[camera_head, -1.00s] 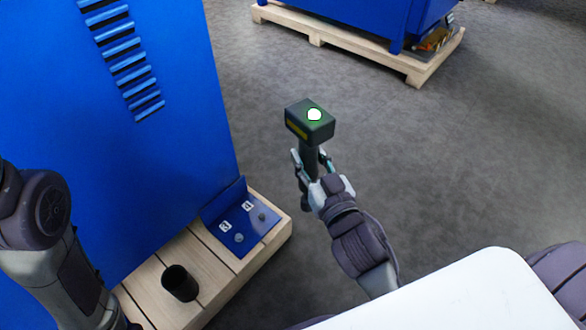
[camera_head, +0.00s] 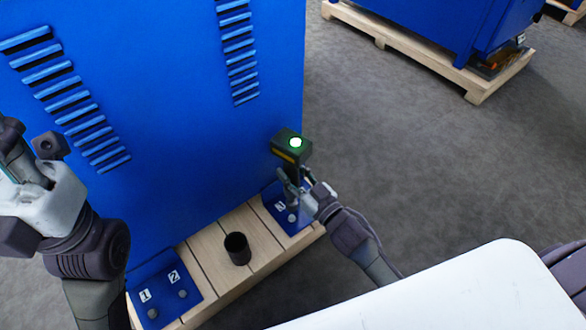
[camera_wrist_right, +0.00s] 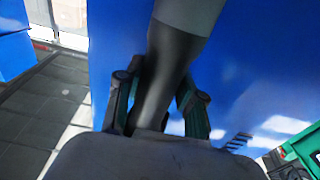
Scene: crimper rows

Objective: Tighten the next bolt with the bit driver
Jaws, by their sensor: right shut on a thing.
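The bit driver (camera_head: 288,152), dark green with a yellow stripe and a bright white light on top, is held upright by my right gripper (camera_head: 298,188). In the right wrist view the gripper's fingers (camera_wrist_right: 158,105) are around its dark grey grip (camera_wrist_right: 167,62). The driver is at the right blue plate (camera_head: 301,226), where one bolt (camera_head: 292,217) and one label show; the rest is hidden behind the gripper. The bit tip is hidden. The left blue plate (camera_head: 165,273) has bolts (camera_head: 152,313) and (camera_head: 183,293), labelled 1 and 2. My left gripper (camera_head: 22,165) is raised at the left, its jaws unclear.
A dark open cup (camera_head: 237,248) stands on the wooden pallet (camera_head: 205,256) between the plates. The tall blue cabinet (camera_head: 180,110) rises behind them. Another pallet (camera_head: 430,50) with blue equipment is at the back right. The grey floor between is clear.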

